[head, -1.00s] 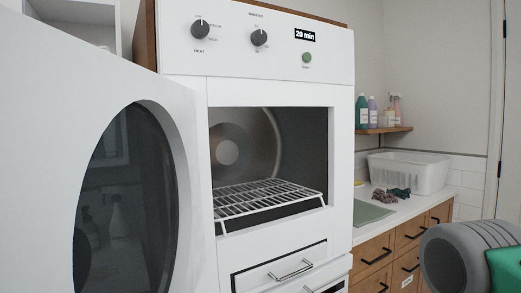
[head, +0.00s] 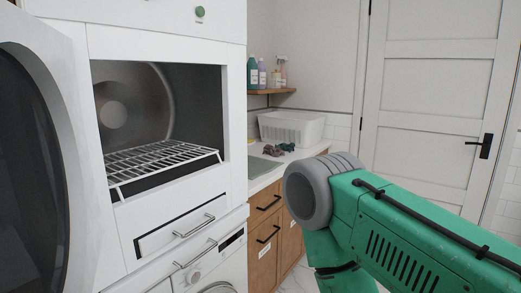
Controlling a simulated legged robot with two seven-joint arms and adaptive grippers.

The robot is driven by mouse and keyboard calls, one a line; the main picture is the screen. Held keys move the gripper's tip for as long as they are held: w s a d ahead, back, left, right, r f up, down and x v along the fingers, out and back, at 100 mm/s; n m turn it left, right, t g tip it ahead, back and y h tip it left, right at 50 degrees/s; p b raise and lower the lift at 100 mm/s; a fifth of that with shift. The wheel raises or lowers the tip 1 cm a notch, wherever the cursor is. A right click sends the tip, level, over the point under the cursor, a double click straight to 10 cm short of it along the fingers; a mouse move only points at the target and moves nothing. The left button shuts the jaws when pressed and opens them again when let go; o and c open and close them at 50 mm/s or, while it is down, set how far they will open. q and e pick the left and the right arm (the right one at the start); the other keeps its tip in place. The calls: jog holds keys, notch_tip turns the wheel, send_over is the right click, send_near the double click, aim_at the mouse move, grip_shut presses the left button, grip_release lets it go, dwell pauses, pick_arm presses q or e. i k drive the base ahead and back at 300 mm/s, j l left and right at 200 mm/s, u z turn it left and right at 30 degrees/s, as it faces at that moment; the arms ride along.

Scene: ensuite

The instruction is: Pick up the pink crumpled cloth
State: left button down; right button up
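The pink crumpled cloth (head: 272,151) lies small and far off on the white counter (head: 262,182), in front of a white basket. A dark teal crumpled cloth (head: 288,147) lies beside it on the right; I cannot tell whether the two touch. My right arm, with a grey joint and green links, fills the lower right of the head view. Its gripper is out of the picture. My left arm and gripper do not show.
An open white dryer (head: 235,120) with a wire rack (head: 160,160) stands at left, its round-windowed door swung out. A white basket (head: 292,128) sits behind the cloths. A shelf (head: 262,91) holds bottles. Wooden drawers (head: 266,215) are below the counter. A white door (head: 425,100) is shut.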

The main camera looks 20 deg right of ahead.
aim_at(268, 149)
jog(key=k+l, duration=0.1)
jog(key=k, duration=0.25)
jog(key=k+l, duration=0.15)
jog(key=k, duration=0.15)
jog(key=k+l, duration=0.15)
jog(key=k+l+z, duration=0.1)
jog(key=l, duration=0.2)
jog(key=i+l+z, duration=0.25)
jog(key=i+l, duration=0.35)
jog(key=l, duration=0.15)
